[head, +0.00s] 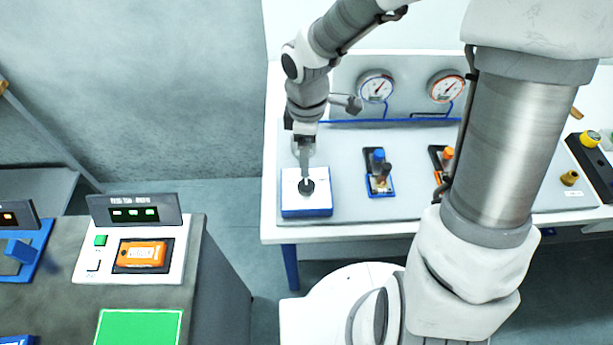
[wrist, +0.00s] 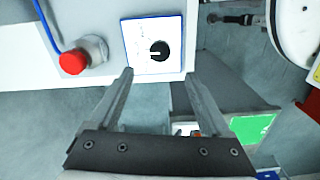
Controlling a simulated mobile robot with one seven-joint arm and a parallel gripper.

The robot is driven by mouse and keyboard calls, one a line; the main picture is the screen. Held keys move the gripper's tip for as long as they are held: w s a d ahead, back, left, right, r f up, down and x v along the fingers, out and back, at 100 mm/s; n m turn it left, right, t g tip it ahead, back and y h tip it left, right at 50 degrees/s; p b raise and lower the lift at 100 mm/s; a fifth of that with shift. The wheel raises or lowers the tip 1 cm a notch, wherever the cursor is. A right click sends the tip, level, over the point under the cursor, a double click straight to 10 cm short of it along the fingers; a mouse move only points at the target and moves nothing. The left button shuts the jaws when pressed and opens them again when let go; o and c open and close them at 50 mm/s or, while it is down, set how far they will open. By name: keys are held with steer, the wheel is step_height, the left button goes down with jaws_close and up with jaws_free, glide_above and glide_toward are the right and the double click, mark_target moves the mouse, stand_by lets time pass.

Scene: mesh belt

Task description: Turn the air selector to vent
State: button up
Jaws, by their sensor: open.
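The air selector looks to be the round black knob (head: 306,186) on a white box with blue edges (head: 291,205) at the left end of the bench. In the wrist view the knob (wrist: 160,50) carries a white pointer mark toward the left of the picture, on a white plate (wrist: 135,32). Any lettering on the plate is too small to read. My gripper (head: 306,172) is over the box at the knob. In the wrist view my gripper (wrist: 159,73) is open and empty, and the knob shows beyond and between the fingertips.
Two round gauges (head: 376,87) (head: 446,86) stand behind. A blue-topped valve (head: 379,168) is right of the box. In the wrist view a red button (wrist: 72,62) lies left of the plate. A grey console (head: 225,262) stands at left.

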mark_target(307, 185)
step_height(307, 185, down, 12)
steer(key=shift+r+b, duration=0.25)
steer(key=shift+b, duration=0.5)
steer(key=shift+c, duration=0.4)
jaws_close()
steer(key=shift+m+b, duration=0.3)
steer(key=shift+m, duration=0.1)
steer(key=m+b, duration=0.2)
steer(key=m, duration=0.1)
steer(key=shift+f+m, duration=0.1)
steer(key=shift+m, duration=0.3)
steer(key=shift+m+b, duration=1.45)
steer(key=shift+m, duration=0.65)
